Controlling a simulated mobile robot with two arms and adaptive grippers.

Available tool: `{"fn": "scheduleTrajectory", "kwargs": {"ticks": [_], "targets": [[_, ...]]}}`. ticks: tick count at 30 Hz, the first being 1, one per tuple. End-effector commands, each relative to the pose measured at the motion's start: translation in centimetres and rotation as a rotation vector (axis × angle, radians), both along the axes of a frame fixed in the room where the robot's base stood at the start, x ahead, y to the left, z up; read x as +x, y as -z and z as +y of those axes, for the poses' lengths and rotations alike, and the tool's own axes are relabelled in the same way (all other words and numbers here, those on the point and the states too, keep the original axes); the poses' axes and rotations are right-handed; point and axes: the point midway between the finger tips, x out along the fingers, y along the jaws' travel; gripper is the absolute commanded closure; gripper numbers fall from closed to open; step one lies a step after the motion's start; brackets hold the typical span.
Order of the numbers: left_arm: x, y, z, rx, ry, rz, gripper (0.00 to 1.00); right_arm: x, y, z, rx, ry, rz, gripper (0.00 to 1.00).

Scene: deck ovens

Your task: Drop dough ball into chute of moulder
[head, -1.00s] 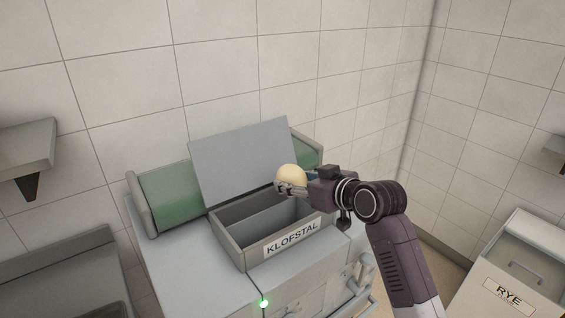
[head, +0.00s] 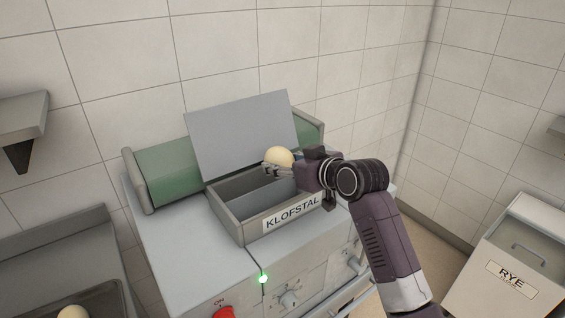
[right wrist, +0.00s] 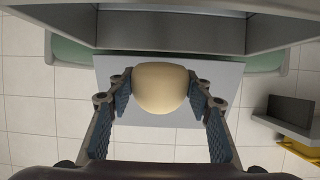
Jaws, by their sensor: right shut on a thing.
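A pale dough ball (head: 279,157) sits between the fingers of my right gripper (head: 272,169), which is shut on it. The dough ball also shows in the right wrist view (right wrist: 160,88), with a finger pressed on each side. The moulder (head: 180,245) has an open rectangular chute (head: 232,227) labelled KLOFSTAL, with a grey flap (head: 238,132) raised behind it. The dough ball is held above the chute, over its right rear part. The chute also shows in the right wrist view (right wrist: 170,36). My left gripper is not in view.
A green roller or belt (head: 170,182) lies behind the flap. A green light (head: 263,279) and a red knob (head: 224,312) are on the moulder's front. A bin labelled RYE (head: 525,250) stands at right. Another dough ball (head: 72,312) lies at lower left. A shelf (head: 22,115) is on the left wall.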

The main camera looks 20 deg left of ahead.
Motion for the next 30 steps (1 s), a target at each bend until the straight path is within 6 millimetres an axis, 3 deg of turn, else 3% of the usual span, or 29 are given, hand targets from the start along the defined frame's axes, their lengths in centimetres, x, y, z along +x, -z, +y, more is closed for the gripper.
{"fn": "scheduleTrajectory", "kwargs": {"ticks": [6,7,12,23,30], "targets": [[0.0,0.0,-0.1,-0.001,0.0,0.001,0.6,0.0,-0.1,0.0,0.002,0.0,-0.001,0.81],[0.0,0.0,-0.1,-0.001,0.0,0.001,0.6,0.0,-0.1,0.0,0.001,0.0,-0.002,0.52],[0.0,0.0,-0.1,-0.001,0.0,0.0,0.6,0.0,-0.1,0.0,0.002,0.0,-0.001,0.33],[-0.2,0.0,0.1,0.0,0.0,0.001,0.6,-0.1,-0.1,-0.2,0.0,0.0,0.0,0.33],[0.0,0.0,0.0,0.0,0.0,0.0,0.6,-1.6,-1.1,-2.1,0.001,0.001,-0.002,0.33]]}}
